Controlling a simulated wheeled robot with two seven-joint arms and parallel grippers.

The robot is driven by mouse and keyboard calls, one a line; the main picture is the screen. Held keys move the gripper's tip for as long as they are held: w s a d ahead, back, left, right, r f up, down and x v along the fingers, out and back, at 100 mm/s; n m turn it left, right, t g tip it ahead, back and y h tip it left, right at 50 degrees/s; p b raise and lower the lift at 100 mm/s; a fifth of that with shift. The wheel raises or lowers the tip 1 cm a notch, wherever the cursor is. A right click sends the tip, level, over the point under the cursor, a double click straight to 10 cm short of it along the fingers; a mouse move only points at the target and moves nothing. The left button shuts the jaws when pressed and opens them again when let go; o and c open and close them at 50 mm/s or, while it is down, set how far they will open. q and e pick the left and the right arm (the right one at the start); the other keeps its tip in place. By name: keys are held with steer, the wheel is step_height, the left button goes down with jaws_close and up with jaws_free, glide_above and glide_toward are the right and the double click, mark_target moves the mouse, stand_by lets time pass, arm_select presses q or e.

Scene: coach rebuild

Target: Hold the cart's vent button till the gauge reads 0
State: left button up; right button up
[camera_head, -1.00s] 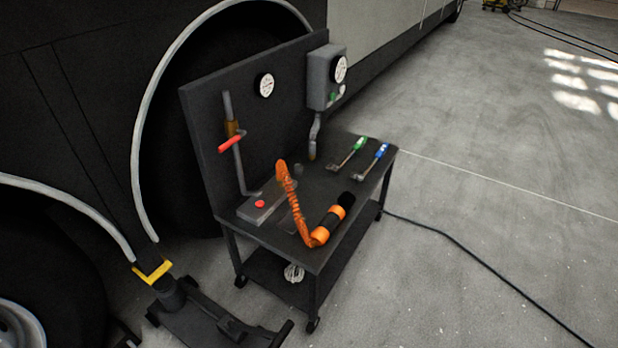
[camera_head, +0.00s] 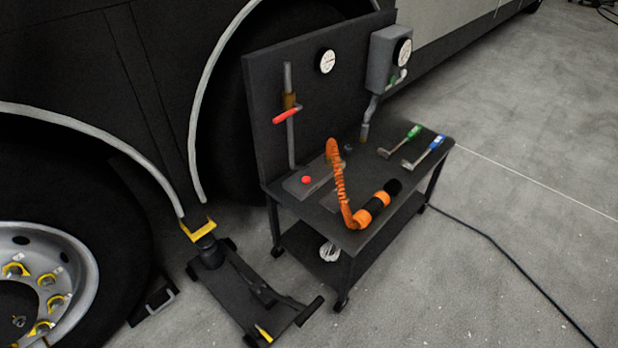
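The cart (camera_head: 392,232) is a dark two-shelf cart with a back panel, standing beside the coach. A red button (camera_head: 306,180) sits on a grey box (camera_head: 318,176) at the left of the cart top; I take it as the vent button. A round white gauge (camera_head: 327,61) is on the back panel. A second gauge (camera_head: 403,52) is on a grey box (camera_head: 381,62) at the panel's right end. Their needles are too small to read. Neither of my grippers is in view.
A red-handled valve (camera_head: 287,116) is on the panel. An orange coiled hose tool (camera_head: 347,205), a green-handled tool (camera_head: 400,140) and a blue-handled tool (camera_head: 424,151) lie on the cart. A floor jack (camera_head: 246,290) stands in front. Floor to the right is open, crossed by a cable (camera_head: 500,250).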

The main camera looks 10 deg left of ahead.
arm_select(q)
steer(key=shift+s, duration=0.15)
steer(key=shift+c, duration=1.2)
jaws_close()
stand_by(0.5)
